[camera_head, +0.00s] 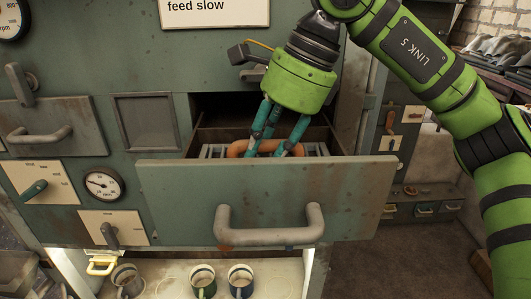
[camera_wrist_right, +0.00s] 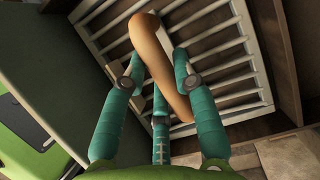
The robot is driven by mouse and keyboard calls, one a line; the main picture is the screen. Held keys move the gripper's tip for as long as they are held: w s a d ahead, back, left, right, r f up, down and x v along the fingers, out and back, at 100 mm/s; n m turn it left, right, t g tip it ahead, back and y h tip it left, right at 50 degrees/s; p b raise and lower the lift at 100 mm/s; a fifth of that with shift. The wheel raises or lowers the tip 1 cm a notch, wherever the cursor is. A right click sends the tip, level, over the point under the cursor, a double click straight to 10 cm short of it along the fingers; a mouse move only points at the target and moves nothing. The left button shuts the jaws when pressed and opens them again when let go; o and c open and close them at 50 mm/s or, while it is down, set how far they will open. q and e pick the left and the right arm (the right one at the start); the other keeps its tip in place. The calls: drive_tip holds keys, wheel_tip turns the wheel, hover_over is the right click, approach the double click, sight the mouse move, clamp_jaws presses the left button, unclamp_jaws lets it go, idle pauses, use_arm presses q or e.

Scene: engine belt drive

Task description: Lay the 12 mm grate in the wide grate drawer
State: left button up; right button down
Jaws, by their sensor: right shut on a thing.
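The wide grate drawer (camera_head: 180,190) is pulled out, with a large grey handle on its front. The pale barred grate (camera_head: 313,150) is inside the drawer, behind its front panel. Its orange handle (camera_head: 238,149) stands above the bars. My right gripper (camera_head: 272,152) reaches down into the drawer and is shut on this handle. In the right wrist view the teal fingers (camera_wrist_right: 160,82) close around the orange handle (camera_wrist_right: 153,50), with the grate's bars (camera_wrist_right: 226,62) beneath. I cannot tell whether the grate touches the drawer floor. No size mark shows. My left gripper is out of view.
A closed drawer (camera_head: 55,125) with a grey handle is on the left. A gauge (camera_head: 103,184) and lever panels are below it. Several mugs (camera_head: 203,281) stand on a shelf under the open drawer. The floor (camera_head: 350,260) at right is clear.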

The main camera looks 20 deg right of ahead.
drive_tip(key=shift+d+r, duration=0.1)
drive_tip(key=c, duration=1.4)
unclamp_jaws()
drive_tip(key=shift+w+f, duration=0.1)
drive_tip(key=shift+f, duration=0.1)
drive_tip(key=o, duration=0.4)
drive_tip(key=shift+r, duration=0.1)
drive_tip(key=shift+r, duration=0.1)
drive_tip(key=v, duration=1.2)
